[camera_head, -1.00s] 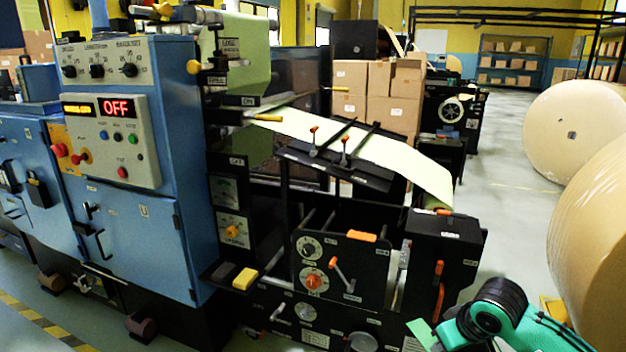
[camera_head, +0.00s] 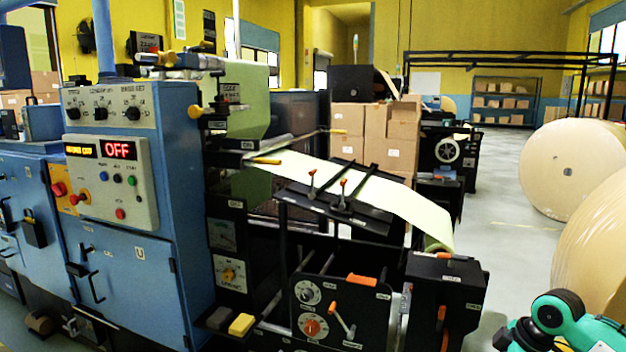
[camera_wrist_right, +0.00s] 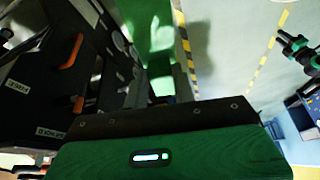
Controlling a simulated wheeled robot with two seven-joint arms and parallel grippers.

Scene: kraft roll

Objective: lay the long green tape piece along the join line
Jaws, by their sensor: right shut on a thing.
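The green tape piece (camera_wrist_right: 152,35) shows in the right wrist view as a bright green strip beyond my right gripper (camera_wrist_right: 165,113). That gripper is shut on the tape; the grip itself is partly hidden by its dark front edge. In the head view only part of my right arm shows at the bottom right, with gripper and tape out of frame. The pale green paper web (camera_head: 408,203) slopes down across a black splice table (camera_head: 362,218) with two dark bars and red-tipped levers. I cannot make out the join line. My left gripper is not in view.
The blue control cabinet (camera_head: 130,210) stands left, its display reading OFF. A black unit with orange handles (camera_head: 440,300) stands below the web's lower end. Large kraft rolls (camera_head: 568,165) stand at the right. Cardboard boxes (camera_head: 375,135) are stacked behind. Open floor lies between machine and rolls.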

